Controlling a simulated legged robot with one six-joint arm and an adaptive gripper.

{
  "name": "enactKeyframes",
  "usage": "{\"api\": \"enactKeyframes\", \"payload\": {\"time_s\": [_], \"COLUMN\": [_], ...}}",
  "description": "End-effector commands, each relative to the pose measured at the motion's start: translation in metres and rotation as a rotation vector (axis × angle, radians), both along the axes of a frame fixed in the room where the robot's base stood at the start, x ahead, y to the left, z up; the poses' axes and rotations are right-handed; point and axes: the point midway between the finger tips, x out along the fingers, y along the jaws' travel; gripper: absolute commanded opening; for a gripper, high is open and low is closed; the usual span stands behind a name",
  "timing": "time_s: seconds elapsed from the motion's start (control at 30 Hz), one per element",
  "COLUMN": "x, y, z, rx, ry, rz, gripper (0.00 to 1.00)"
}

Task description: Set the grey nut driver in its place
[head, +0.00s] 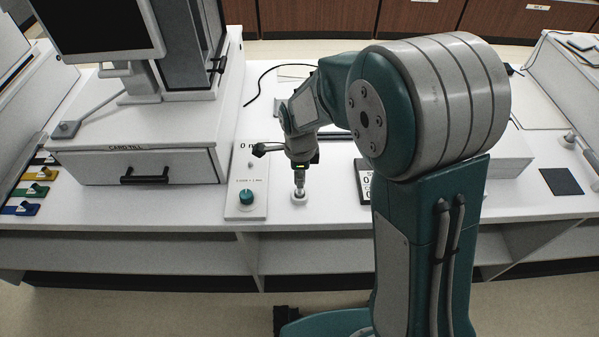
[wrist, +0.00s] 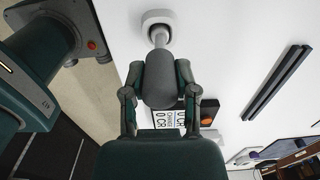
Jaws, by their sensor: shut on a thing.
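The grey nut driver (wrist: 160,80) is held by its handle in my gripper (wrist: 159,74), with a finger on each side. In the wrist view its pale shaft points away from the gripper to a white round holder (wrist: 146,20) with a dark opening. The shaft's end overlaps that opening; how deep it sits cannot be told. In the head view my gripper (head: 300,164) points down over the counter. The driver's lower part (head: 299,181) shows below it, roughly upright, above the holder (head: 299,198). The fingers are hard to make out there.
A panel with a green knob (head: 246,197) stands just left of the holder. A black-and-white display (head: 364,184) is close on the right. The till with its drawer (head: 150,167) is further left. The counter's front edge (head: 300,226) is near. Open counter (head: 330,205) lies between holder and display.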

Motion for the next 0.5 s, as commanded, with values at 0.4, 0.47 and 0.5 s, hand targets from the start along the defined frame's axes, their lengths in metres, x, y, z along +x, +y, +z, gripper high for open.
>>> {"api": "enactKeyframes", "payload": {"time_s": [0.4, 0.47, 0.5], "x": [0.0000, 0.0000, 0.0000], "y": [0.0001, 0.0001, 0.0001], "z": [-0.0067, -0.0068, -0.0068], "rx": [0.000, 0.000, 0.000], "ry": [-0.001, -0.001, -0.001], "rz": [0.000, 0.000, 0.000], "gripper": [0.00, 0.00, 0.00]}}
